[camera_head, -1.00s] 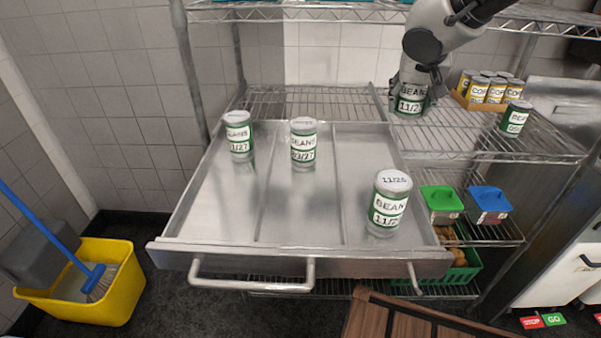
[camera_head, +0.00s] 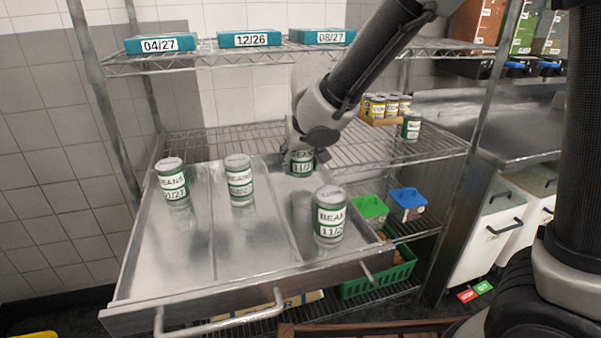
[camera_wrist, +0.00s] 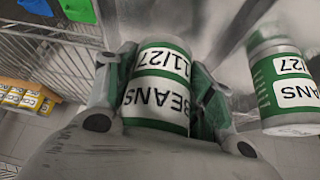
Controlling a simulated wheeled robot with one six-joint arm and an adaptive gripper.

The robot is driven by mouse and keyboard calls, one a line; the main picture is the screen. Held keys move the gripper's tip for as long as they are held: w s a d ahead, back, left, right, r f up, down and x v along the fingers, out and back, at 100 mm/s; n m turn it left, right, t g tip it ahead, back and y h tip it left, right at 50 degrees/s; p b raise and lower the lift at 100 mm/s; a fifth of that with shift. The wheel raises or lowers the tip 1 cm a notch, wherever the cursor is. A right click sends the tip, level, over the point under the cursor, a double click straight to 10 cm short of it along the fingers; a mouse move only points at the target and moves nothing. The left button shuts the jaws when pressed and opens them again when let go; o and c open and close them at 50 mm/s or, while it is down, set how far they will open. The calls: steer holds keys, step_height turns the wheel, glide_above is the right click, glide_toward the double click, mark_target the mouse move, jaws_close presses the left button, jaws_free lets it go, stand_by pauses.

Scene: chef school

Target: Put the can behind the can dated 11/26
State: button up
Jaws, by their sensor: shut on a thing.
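My gripper (camera_head: 301,150) is shut on a green-and-white beans can (camera_head: 302,168), which reads 11/27 in the wrist view (camera_wrist: 158,85). The held can is over the rear of the drawer's right lane. I cannot tell whether it touches the drawer floor. The beans can dated 11/26 (camera_head: 330,218) stands upright nearer the front of the same lane, apart from the held can. Two more beans cans stand in the drawer: one at the left (camera_head: 173,184) and one in the middle lane (camera_head: 240,182). A can ending in /27 (camera_wrist: 285,85) shows beside my gripper in the wrist view.
The open metal drawer (camera_head: 200,285) has low dividers. A wire shelf (camera_head: 365,145) behind it holds a box of yellow cans (camera_head: 385,107) and another beans can (camera_head: 411,127). Teal boxes with dates (camera_head: 249,39) sit on the shelf above. Green (camera_head: 370,207) and blue (camera_head: 407,198) lidded containers are at the right.

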mark_target(301, 172)
steer(key=shift+f, duration=1.6)
steer(key=shift+f, duration=0.15)
steer(key=o, duration=1.3)
steer(key=shift+c, duration=0.2)
